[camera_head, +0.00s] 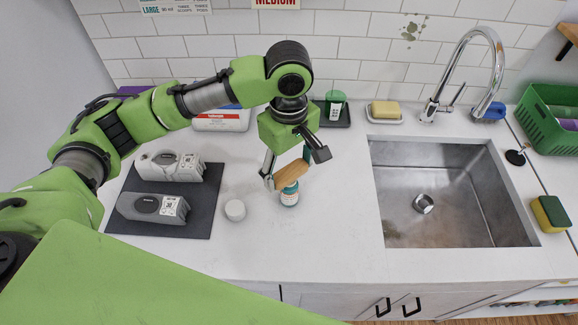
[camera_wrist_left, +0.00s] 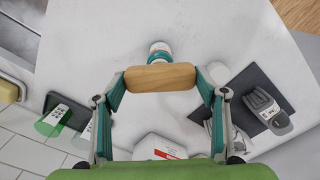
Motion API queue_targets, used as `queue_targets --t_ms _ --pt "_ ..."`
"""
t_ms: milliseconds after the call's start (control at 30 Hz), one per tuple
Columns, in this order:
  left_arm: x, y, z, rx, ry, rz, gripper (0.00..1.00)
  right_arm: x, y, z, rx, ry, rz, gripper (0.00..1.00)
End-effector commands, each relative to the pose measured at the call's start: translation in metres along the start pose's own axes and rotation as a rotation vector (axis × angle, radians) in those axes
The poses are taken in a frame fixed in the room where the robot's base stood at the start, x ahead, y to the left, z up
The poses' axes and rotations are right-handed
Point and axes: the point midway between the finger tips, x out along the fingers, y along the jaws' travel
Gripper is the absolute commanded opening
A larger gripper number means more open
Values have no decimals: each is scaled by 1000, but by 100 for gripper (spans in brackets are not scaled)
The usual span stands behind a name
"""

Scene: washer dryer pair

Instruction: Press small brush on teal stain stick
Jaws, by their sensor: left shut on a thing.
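My left gripper (camera_head: 288,172) is shut on the small brush (camera_head: 292,176), a light wooden block held across its fingers. The brush also shows in the left wrist view (camera_wrist_left: 160,77), with a finger at each end. The teal stain stick (camera_head: 290,197) stands upright on the counter, a small teal container with a white label. It also shows in the left wrist view (camera_wrist_left: 159,50), just beyond the brush. The brush overlaps its upper part in the head view; I cannot tell whether they touch. The brush's underside is hidden. My right gripper is not in view.
A white round lid (camera_head: 235,210) lies left of the stick. A dark mat (camera_head: 207,225) with two grey devices is further left. A steel sink (camera_head: 440,205) opens to the right. A white box (camera_head: 222,122) and a green-topped bottle (camera_head: 335,103) stand behind. The counter front is clear.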

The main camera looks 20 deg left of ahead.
Motion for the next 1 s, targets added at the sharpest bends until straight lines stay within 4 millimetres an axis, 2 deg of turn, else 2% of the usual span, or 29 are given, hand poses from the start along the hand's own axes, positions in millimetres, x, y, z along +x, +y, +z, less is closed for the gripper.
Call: queue_targets --t_ms 1000 --pt "2 -1 0 1 -1 -3 48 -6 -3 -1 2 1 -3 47"
